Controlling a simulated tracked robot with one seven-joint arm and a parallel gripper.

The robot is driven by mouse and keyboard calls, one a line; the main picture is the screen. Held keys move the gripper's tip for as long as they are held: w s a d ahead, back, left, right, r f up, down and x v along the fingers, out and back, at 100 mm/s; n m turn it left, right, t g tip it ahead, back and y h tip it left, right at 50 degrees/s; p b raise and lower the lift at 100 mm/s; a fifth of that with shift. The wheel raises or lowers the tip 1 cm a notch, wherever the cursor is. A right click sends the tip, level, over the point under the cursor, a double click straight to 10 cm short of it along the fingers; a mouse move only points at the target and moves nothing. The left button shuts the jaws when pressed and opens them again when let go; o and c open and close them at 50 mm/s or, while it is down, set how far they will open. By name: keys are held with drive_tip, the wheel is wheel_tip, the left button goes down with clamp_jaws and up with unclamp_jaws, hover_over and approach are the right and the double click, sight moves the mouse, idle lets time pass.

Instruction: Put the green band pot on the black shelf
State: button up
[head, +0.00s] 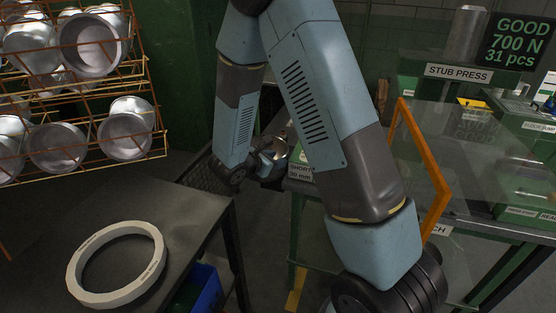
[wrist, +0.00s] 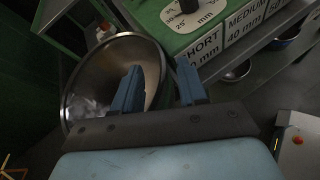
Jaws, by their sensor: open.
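A shiny metal pot (wrist: 98,75) lies tilted with its open mouth toward me in the wrist view. I cannot clearly make out a green band on it. My gripper (wrist: 160,66) is open at the pot's right rim, one finger in front of the mouth and the other beside the outer wall. I cannot tell whether either finger touches it. In the head view my gripper (head: 270,160) is small and partly hidden by my arm, near the green bench. I cannot pick out the black shelf for sure; a dark table (head: 195,205) stands at the left.
A white ring (head: 72,270) lies on the dark table. An orange wire rack (head: 150,157) with several metal pots stands at the back left. A blue bin (head: 205,287) is under the table. A clear guard with an orange frame (head: 432,172) and the stub press stand at the right.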

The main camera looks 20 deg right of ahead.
drive_tip(key=v, duration=1)
drive_tip(key=s+d+r+m+g+y, duration=0.3)
drive_tip(key=s+d+r+m+g, duration=0.3)
drive_tip(key=s+d+r+m, duration=0.6)
drive_tip(key=s+r+m+t+y, duration=0.3)
drive_tip(key=s+r+m+y, duration=0.4)
drive_tip(key=s+r+m, duration=0.3)
drive_tip(key=shift+s+r+m+t+y, duration=0.25)
drive_tip(key=shift+r+m+t+y, duration=0.05)
idle(0.8)
